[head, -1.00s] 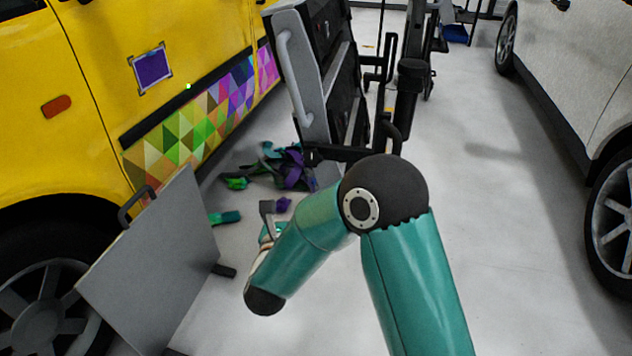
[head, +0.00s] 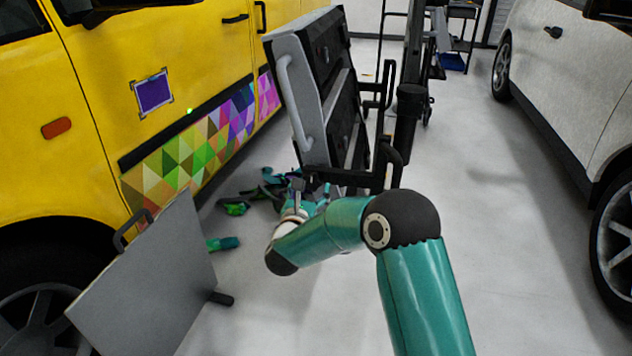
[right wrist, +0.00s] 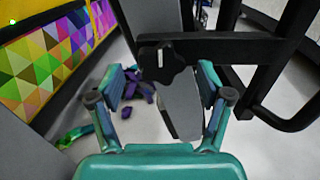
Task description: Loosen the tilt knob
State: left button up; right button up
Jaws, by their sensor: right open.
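The tilt knob (right wrist: 160,62) is a dark lobed knob with a pale mark. It sits on a black bar (right wrist: 225,48) in the right wrist view, ahead of my right gripper (right wrist: 162,82). The gripper's two teal fingers are open and apart, one on each side below the knob, with nothing held between them. In the head view my right gripper (head: 300,203) is near the lower bracket of the wheeled stand, partly hidden by its own arm. I cannot make out the knob in the head view. My left gripper is not in view.
The stand carries a tilted grey and black panel (head: 328,85). A yellow vehicle (head: 90,110) with a colourful wrap is at left, a white car (head: 570,90) at right. A grey board (head: 150,280) leans at front left. Vinyl scraps (head: 237,208) lie on the floor.

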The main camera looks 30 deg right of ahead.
jog(key=shift+x, duration=1.5)
